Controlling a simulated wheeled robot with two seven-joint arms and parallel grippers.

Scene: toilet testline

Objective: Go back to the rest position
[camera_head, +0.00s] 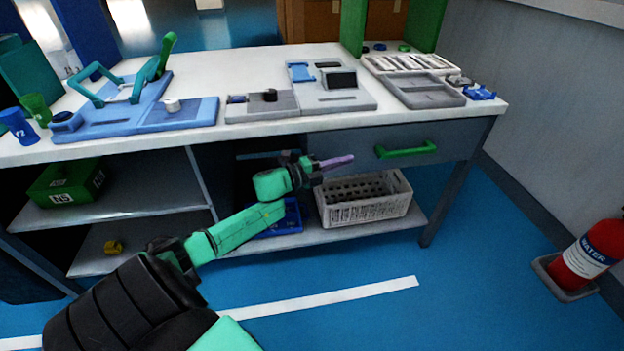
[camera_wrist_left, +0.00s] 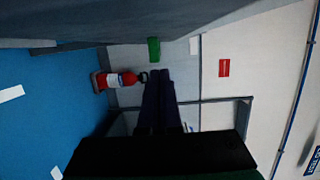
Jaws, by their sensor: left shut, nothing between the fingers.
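My left gripper (camera_head: 336,162) is in the middle of the head view, in front of the workbench and below the tabletop. Its arm comes in from the lower left. Its fingers are shut and empty, pointing right. In the left wrist view the dark fingers (camera_wrist_left: 159,100) lie close together with nothing between them. The left gripper is apart from the drawer's green handle (camera_head: 406,149) and above the white basket (camera_head: 363,198). My right gripper is not in view.
The workbench tabletop (camera_head: 240,62) carries blue and grey fixtures and trays. Its lower shelf holds the white basket and a blue tray (camera_head: 281,218). A red fire extinguisher (camera_head: 586,254) stands on the floor at the right. The blue floor (camera_head: 470,290) between is clear.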

